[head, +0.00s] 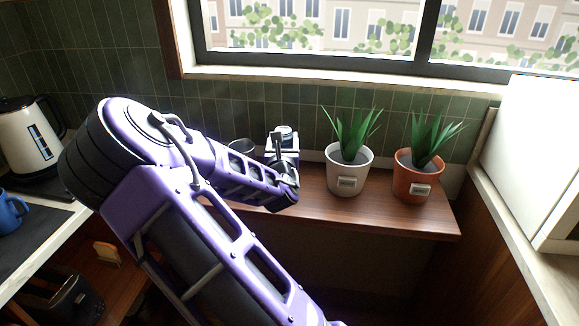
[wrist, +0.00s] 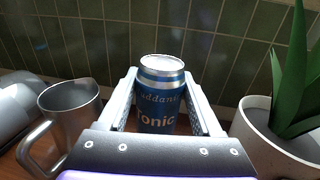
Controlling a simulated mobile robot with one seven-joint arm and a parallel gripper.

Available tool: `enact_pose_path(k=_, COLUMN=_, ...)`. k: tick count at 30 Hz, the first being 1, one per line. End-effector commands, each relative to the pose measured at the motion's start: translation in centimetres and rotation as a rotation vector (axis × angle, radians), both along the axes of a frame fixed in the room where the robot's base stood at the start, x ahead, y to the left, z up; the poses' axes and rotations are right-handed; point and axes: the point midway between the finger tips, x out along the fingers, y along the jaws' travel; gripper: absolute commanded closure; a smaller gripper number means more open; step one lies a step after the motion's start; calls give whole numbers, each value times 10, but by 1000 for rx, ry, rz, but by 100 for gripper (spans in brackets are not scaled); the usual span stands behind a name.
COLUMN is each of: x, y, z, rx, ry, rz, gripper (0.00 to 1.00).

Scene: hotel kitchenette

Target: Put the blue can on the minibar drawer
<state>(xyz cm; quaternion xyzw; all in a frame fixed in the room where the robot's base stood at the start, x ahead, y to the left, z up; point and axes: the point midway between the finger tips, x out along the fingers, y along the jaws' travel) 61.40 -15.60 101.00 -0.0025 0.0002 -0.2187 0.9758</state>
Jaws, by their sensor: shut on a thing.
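The blue can (wrist: 160,98), with a silver lid and "Tonic" lettering, stands upright between the two fingers of my gripper (wrist: 161,84). My gripper is shut on the can. In the head view my gripper (head: 283,148) is over the back of the wooden shelf below the window, and only the can's top (head: 284,130) shows there. Whether the can's base touches the shelf is hidden. I cannot make out a minibar drawer with certainty in either view.
A metal jug (wrist: 70,112) is close left of my gripper. A white pot plant (head: 348,173) is close right, with an orange pot plant (head: 417,180) beyond it on the shelf (head: 330,213). A kettle (head: 30,135) and a blue mug (head: 10,212) stand on the left counter.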

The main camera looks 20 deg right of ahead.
Motion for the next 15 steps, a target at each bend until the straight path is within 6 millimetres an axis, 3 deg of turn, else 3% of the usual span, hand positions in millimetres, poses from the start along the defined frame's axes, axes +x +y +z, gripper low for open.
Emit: enact_pose_path(k=15, x=0, y=0, z=-57, rx=0, ry=-3, rz=0, gripper=100)
